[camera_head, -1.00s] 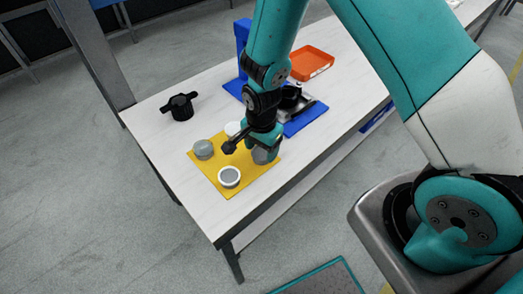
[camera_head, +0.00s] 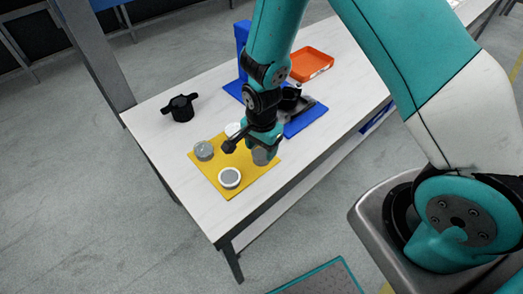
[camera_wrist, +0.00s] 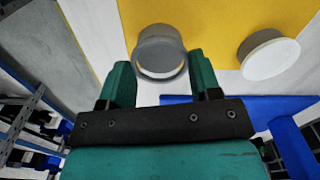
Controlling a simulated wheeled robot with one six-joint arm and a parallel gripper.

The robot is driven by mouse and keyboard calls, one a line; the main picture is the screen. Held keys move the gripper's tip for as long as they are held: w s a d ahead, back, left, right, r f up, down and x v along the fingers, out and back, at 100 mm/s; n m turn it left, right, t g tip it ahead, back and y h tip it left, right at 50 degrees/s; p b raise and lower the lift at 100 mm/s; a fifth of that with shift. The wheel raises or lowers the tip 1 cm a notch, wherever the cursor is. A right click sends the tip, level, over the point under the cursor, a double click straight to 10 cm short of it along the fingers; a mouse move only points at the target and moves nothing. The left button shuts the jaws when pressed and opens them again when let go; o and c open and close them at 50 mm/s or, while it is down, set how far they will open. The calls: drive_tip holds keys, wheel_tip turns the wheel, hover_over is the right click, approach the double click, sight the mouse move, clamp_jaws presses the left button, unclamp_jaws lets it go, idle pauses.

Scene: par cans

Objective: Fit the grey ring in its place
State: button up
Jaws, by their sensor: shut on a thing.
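My gripper (camera_head: 267,152) is over the right corner of the yellow mat (camera_head: 215,183), shut on a grey ring (camera_head: 261,157). In the wrist view the grey ring (camera_wrist: 160,52) shows between and just beyond the two teal fingertips (camera_wrist: 160,72). I cannot tell whether its underside touches the mat. Another grey round piece (camera_head: 203,150) stands at the mat's left corner. A white ring with a grey middle (camera_head: 229,178) is at the front. A white round piece (camera_head: 233,129), partly hidden by my arm, is at the back and also shows in the wrist view (camera_wrist: 266,55).
A black part with two side knobs (camera_head: 181,106) stands on the white table, left of the mat. A blue base (camera_head: 305,120) with a black and metal fixture (camera_head: 292,98) is behind my gripper, partly hidden. An orange tray (camera_head: 312,63) lies farther back. The table's front left is bare.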

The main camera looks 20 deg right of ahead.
drive_tip(key=shift+r+p, duration=2)
drive_tip(key=shift+r, duration=0.65)
drive_tip(key=shift+d, duration=0.15)
